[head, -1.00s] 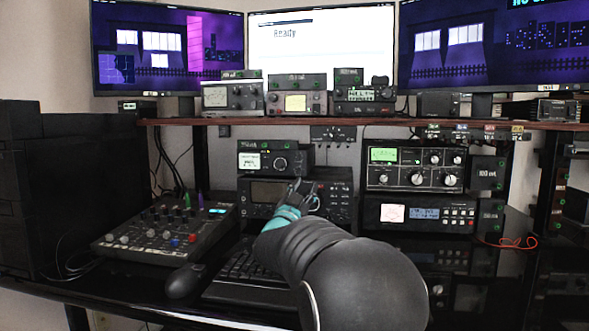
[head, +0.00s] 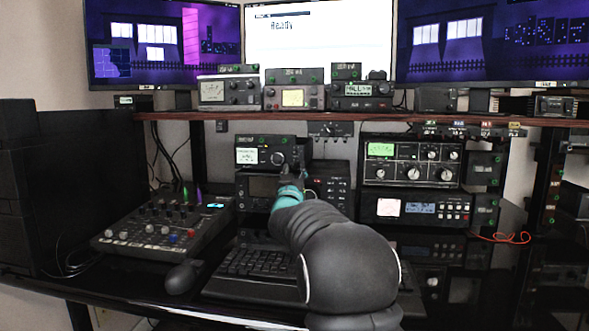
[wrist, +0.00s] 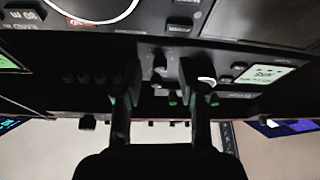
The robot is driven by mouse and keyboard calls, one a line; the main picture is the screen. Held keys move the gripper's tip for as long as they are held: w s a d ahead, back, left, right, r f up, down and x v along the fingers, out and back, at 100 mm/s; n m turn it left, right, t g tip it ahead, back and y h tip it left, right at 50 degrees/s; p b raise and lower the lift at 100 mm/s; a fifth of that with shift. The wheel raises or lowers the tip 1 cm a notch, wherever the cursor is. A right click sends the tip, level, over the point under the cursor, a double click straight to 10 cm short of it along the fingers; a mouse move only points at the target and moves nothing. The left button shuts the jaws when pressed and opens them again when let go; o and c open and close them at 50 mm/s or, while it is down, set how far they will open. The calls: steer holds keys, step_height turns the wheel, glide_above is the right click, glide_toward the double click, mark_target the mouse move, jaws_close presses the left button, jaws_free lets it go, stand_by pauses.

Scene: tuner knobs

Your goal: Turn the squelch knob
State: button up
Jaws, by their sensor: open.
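My gripper (head: 291,172) reaches up in front of a small tuner box (head: 266,143) that has a lit white display and a round knob (head: 278,158). In the wrist view, which is upside down, the two fingers of my gripper (wrist: 159,75) stand apart with nothing held between them. The tuner's display also shows there (wrist: 265,73), right of the fingers. A dark knob (wrist: 160,62) shows between the fingertips. The labels are too small to read, so I cannot tell which knob is the squelch knob.
A wider radio (head: 330,187) sits under the tuner box. A stacked radio with several knobs (head: 411,161) stands to the right, and a mixer (head: 160,225) to the left. A shelf edge (head: 225,116) runs overhead. A keyboard (head: 250,263) lies below my arm.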

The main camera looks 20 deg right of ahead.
steer(key=shift+w+d+r, duration=0.1)
steer(key=shift+w+d, duration=0.05)
steer(key=shift+w, duration=0.05)
jaws_close()
steer(key=shift+f+m+g+h+b, duration=0.15)
steer(key=shift+m+h+b, duration=0.2)
steer(key=shift+m+b, duration=0.25)
steer(key=shift+f+m+g+h+b, duration=0.15)
steer(key=shift+m+h+b, duration=0.2)
steer(key=shift+m+b, duration=0.25)
steer(key=m, duration=0.2)
steer(key=m+g+h, duration=0.2)
steer(key=m, duration=0.1)
steer(key=shift+w+a+r+m+b, duration=0.15)
steer(key=shift+a+r+m+b, duration=0.05)
steer(key=shift+r+m+b, duration=0.1)
